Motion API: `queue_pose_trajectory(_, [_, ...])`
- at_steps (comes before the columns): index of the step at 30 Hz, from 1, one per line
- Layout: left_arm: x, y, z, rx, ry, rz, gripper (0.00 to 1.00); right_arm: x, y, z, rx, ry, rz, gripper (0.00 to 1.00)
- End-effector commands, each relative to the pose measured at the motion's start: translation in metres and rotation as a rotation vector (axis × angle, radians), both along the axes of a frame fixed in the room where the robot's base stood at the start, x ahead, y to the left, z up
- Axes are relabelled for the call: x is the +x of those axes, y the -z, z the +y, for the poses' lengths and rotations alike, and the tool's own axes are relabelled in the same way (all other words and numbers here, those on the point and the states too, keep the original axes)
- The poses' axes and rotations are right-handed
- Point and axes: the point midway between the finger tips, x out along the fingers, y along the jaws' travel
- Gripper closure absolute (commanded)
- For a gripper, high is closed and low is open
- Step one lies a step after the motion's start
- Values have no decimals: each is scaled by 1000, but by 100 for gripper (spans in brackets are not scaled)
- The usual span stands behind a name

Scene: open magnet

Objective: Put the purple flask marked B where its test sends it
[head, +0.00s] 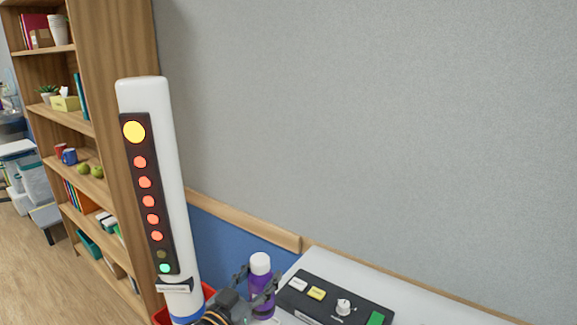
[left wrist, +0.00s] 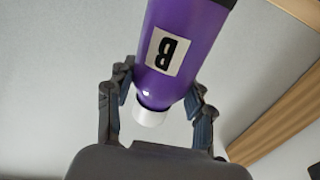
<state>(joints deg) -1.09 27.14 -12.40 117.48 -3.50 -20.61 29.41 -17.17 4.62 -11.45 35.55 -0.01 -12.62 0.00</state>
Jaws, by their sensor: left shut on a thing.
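The purple flask (head: 261,291) has a white cap and is upright in the head view, close to the white column. My left gripper (head: 259,281) is shut on it, one finger on each side. In the left wrist view, the flask (left wrist: 190,40) shows a white label with a black B, upside down in that picture. Its cap points toward the palm, between the fingers (left wrist: 160,95). The white column (head: 172,200) carries a dark light strip (head: 148,190): a large yellow light on top, several orange-red lights, one dark light and a green one lowest. My right gripper is not in view.
A dark control box (head: 335,302) with white, yellow and green parts and a knob lies on the white table (head: 420,290), right of the flask. A wooden bookshelf (head: 115,60) stands at left; a grey wall panel is behind.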

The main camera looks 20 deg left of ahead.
Motion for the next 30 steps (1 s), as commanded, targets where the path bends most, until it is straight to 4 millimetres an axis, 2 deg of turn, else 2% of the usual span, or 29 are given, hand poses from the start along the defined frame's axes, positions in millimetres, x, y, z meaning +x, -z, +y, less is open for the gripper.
queue_pose_trajectory(5, [-11,5,-9,-9,-4,-2,88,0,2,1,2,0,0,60])
queue_pose_trajectory(12, [-60,19,-30,-24,-72,-10,88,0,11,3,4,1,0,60])
queue_pose_trajectory(18, [-97,21,-28,-16,-167,-7,88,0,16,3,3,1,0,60])
queue_pose_trajectory(24, [-113,20,-22,-3,-224,-3,88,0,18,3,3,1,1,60])
queue_pose_trajectory(30, [-115,19,-21,1,-230,-3,88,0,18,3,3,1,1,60])
